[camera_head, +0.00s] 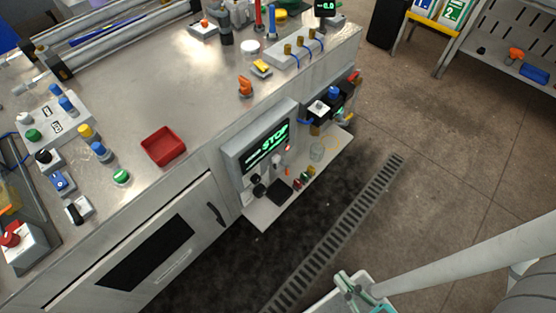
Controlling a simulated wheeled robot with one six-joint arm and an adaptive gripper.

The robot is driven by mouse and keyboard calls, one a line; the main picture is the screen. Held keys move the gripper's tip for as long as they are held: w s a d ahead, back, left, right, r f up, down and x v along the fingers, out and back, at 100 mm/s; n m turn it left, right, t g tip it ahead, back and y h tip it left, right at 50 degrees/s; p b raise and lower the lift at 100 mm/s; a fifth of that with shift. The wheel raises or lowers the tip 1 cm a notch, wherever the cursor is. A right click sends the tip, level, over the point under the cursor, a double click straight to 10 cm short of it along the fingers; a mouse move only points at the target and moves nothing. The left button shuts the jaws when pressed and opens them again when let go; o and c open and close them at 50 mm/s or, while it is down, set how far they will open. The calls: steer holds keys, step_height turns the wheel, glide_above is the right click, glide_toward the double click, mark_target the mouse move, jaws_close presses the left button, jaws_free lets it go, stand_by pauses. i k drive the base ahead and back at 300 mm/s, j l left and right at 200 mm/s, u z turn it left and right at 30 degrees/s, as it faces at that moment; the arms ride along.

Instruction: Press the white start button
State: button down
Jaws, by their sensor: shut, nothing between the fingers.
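Labels are too small to read, so I cannot tell for sure which part is the white start button. A small whitish knob (22,118) sits on the left control panel (62,112), near a green button (33,135) and a black button (43,157). A white square-topped part (318,107) sits on the black box at the bench's right side. My gripper (352,288) is at the bottom edge, low over the floor, right of the bench and far from these parts. It is shut and empty; its lower part is cut off by the frame.
The metal bench (190,90) fills the left, with a red tray (163,146) near its front edge. A screen reading STOP (266,146) stands above a small side shelf (262,215). Open floor (440,150) lies right of the drain grate (340,225).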

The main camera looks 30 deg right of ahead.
mark_target(276, 158)
steer(key=i+j, duration=0.1)
steer(key=j, duration=0.95)
steer(key=i+j, duration=0.15)
steer(key=j, duration=0.4)
steer(key=i+j, duration=0.1)
steer(key=j, duration=0.45)
steer(key=z, duration=2.35)
